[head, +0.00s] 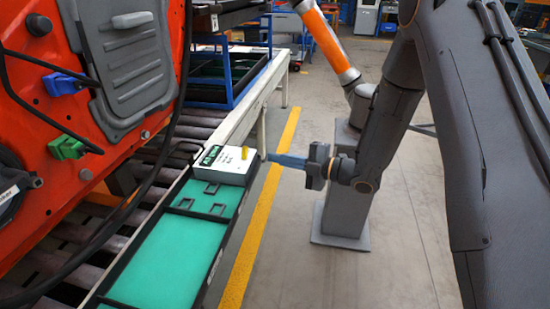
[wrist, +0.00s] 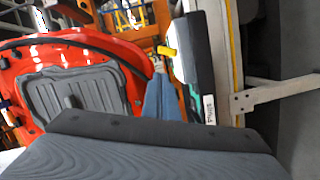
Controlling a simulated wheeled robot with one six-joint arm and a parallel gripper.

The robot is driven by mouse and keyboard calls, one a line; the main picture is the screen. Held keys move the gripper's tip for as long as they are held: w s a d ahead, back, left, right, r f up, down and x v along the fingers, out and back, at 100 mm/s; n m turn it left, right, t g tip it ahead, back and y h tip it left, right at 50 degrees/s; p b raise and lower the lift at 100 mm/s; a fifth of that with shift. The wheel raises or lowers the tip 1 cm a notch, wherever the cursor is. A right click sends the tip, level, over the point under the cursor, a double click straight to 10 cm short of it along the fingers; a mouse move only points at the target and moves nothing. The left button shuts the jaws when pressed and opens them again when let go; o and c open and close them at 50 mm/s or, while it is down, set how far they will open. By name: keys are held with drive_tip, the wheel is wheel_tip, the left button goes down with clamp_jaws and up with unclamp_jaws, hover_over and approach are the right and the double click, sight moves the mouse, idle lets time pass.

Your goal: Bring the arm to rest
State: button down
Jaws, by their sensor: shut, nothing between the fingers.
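My gripper (head: 273,157) is shut and empty, its blue fingers together and pointing left in the head view. It hangs over the floor just right of the rail, close to a white box. In the wrist view my gripper's blue fingers (wrist: 161,78) also show, with nothing between them. My grey arm comes down from the upper right in the head view.
The white box (head: 222,168) with a green label and yellow part (head: 244,153) sits at the far end of a green tray (head: 165,258). An orange-red door (head: 100,155) stands at left. A yellow floor line (head: 262,215) borders open floor at right.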

drive_tip(key=w+d+r+m+t+h+p, duration=0.2)
drive_tip(key=w+d+m+t+h, duration=0.15)
drive_tip(key=d+m+h, duration=0.4)
drive_tip(key=s+d+r+m+g+h, duration=0.15)
drive_tip(key=s+d+m+h, duration=0.25)
drive_tip(key=d+m+h, duration=0.45)
drive_tip(key=s+d+r+m+g+p, duration=0.1)
drive_tip(key=s+m, duration=0.3)
drive_tip(key=s, duration=0.5)
drive_tip(key=s+d+r+m+g+p, duration=0.1)
drive_tip(key=s+d+r+m+g, duration=0.1)
drive_tip(key=s, duration=0.7)
drive_tip(key=s+d+r+m+g+p, duration=0.1)
drive_tip(key=s+d+m+g, duration=0.2)
drive_tip(key=s, duration=0.6)
drive_tip(key=m+g, duration=0.2)
drive_tip(key=shift+s+d+r+m, duration=0.15)
drive_tip(key=shift+s+r+m, duration=0.15)
drive_tip(key=shift+m, duration=0.1)
